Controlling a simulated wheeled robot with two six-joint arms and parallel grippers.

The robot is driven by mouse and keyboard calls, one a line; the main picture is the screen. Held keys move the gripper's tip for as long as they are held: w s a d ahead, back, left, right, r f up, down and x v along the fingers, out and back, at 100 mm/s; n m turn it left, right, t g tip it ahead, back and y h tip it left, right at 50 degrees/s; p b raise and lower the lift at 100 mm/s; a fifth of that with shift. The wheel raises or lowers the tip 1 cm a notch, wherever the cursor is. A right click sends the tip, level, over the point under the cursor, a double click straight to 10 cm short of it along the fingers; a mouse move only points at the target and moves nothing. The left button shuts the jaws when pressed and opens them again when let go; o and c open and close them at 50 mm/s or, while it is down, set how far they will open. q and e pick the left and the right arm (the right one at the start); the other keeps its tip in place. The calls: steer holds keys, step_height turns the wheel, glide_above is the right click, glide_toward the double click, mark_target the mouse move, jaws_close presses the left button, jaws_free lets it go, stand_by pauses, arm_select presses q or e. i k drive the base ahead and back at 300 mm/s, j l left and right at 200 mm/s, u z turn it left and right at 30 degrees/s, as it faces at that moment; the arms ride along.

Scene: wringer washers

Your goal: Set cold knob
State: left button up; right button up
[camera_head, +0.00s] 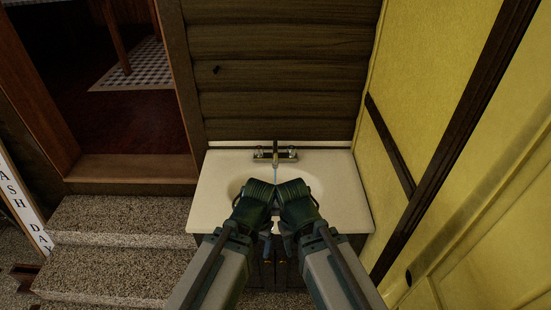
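A white sink (338,190) stands against the wall in the head view. A metal faucet (275,155) sits at its back edge, with a small knob on the left (258,153) and one on the right (292,153). Which knob is cold cannot be told. A thin pale streak below the spout looks like water. My dark green wrists cover much of the basin. The fingers are mostly hidden, so their opening cannot be told.
A yellow wall with dark beams (420,120) rises close on the right. Stone steps (120,225) lead to a doorway on the left. A dark cabinet (262,272) is under the sink. Both sides of the countertop are clear.

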mark_target(291, 150)
steer(key=i+j, duration=0.2)
steer(key=i, duration=0.2)
steer(key=i+j, duration=0.2)
steer(key=i, duration=0.2)
